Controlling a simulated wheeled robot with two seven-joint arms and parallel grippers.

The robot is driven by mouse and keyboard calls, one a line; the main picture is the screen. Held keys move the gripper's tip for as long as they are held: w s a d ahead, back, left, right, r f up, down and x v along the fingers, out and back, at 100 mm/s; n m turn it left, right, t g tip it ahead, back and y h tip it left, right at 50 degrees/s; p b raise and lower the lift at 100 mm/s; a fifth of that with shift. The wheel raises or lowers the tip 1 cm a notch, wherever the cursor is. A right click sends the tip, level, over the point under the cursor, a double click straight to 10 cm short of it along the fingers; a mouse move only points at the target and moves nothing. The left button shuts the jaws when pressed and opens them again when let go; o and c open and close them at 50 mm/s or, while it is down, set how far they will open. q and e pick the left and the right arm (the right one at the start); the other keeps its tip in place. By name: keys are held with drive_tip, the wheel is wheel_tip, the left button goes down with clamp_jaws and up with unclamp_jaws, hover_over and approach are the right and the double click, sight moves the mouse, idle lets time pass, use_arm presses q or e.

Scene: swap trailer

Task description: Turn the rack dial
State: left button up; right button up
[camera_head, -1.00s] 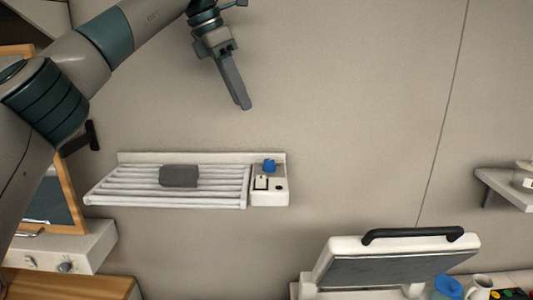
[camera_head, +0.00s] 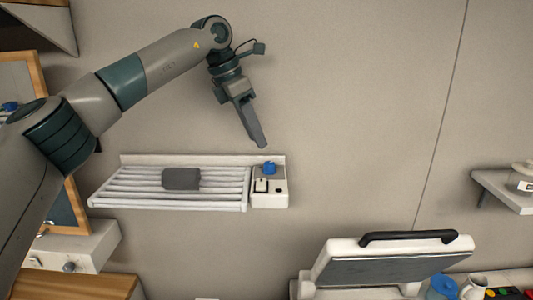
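The rack (camera_head: 135,188) is a white slatted shelf on the wall, left of the middle. A control box (camera_head: 277,199) sits at its right end, with a blue dial (camera_head: 269,168) on top and a small switch (camera_head: 261,185) below the dial. My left gripper (camera_head: 262,143) points down just above the dial, apart from it in the picture. The fingers show as one dark edge-on shape, so I cannot tell whether they are open or shut. My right gripper is not in view.
A dark grey block (camera_head: 181,179) lies on the rack's slats. Below right is a white appliance with a raised lid and black handle (camera_head: 415,237). A blue-topped item (camera_head: 441,287) is beside it. A small shelf (camera_head: 503,190) is at the far right. The wall around the gripper is clear.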

sight(269, 163)
use_arm(q)
drive_tip(key=p+x, duration=0.3)
drive_tip(key=x, duration=0.4)
drive_tip(key=shift+d+f, duration=0.1)
drive_tip(key=shift+f, duration=0.05)
drive_tip(key=shift+d+f, duration=0.1)
drive_tip(key=shift+f, duration=0.3)
drive_tip(key=c, duration=0.7)
